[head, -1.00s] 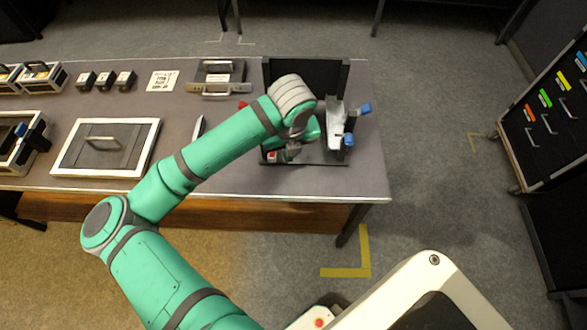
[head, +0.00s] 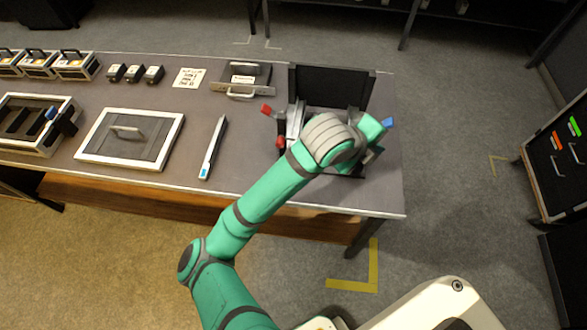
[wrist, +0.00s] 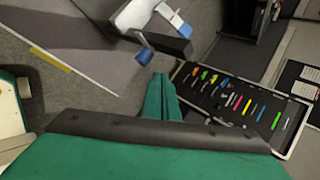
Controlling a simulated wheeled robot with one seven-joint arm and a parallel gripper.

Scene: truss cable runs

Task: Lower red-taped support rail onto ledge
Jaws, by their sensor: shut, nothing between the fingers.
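The red-taped support rail (head: 294,122) is a pale grey piece at the left side of the black open box (head: 331,88) on the table. Red ends show at a tab (head: 266,109) and lower down (head: 280,141). My arm hides part of it, and I cannot tell whether it rests on the ledge. In the wrist view a pale rail with blue tabs (wrist: 143,56) stands at the box's other side. My gripper (wrist: 160,79) is shut and empty, apart from that rail and just below it in the picture. In the head view my wrist covers the box's middle.
A silver bar with a blue end (head: 213,147) lies left of the box. A white-framed panel (head: 131,138), a handled tray (head: 242,80) and small black blocks (head: 135,74) are further left. Floor between table and cabinet is clear.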

